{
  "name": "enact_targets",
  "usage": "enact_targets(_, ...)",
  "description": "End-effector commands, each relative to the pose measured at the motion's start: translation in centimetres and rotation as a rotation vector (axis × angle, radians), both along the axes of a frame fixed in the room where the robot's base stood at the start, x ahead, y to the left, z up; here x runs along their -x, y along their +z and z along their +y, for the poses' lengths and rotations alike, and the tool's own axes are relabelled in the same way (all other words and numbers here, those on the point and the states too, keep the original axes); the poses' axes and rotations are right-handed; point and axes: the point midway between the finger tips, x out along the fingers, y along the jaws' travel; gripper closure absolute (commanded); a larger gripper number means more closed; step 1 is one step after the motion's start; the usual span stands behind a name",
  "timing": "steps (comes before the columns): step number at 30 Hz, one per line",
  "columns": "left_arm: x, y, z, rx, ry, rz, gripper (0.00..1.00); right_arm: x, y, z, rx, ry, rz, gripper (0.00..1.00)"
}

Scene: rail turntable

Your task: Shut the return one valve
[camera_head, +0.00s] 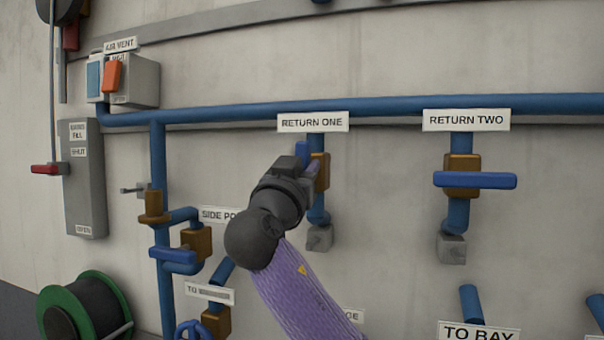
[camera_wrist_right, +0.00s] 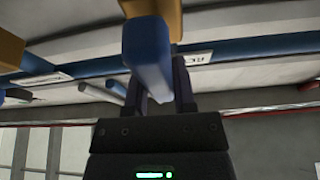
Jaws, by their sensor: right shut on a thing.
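The return one valve has a brown body (camera_head: 321,172) on a blue vertical pipe, under the "RETURN ONE" label (camera_head: 313,122). Its blue handle (camera_head: 302,150) shows only in part, as a short upright piece left of the body; my gripper hides the rest, so its full angle is hard to tell. My right gripper (camera_head: 308,168) comes up from below and is shut on this handle. In the right wrist view the blue handle (camera_wrist_right: 149,50) runs between the two dark fingers. My left gripper is not in view.
The return two valve (camera_head: 462,162) is to the right, its blue handle (camera_head: 475,180) lying across its pipe. A blue header pipe (camera_head: 390,106) runs above. Side valves (camera_head: 196,243), a grey box (camera_head: 84,180) and a green hose reel (camera_head: 85,310) are at left.

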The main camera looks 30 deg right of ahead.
Motion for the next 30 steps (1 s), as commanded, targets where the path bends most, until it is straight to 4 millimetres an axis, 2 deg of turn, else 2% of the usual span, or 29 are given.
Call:
enact_targets(6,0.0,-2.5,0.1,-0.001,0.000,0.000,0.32,0.1,-0.5,0.0,-0.097,0.003,-0.114,1.00)
enact_targets(13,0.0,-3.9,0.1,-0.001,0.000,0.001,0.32,0.2,-0.3,-0.1,-0.236,0.002,-0.277,1.00)
enact_targets(20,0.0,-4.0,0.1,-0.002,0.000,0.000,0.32,0.4,-0.1,-0.3,-0.378,0.001,-0.443,1.00)
enact_targets(30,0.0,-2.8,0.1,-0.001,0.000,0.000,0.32,0.6,-0.1,-0.5,-0.586,-0.002,-0.688,1.00)
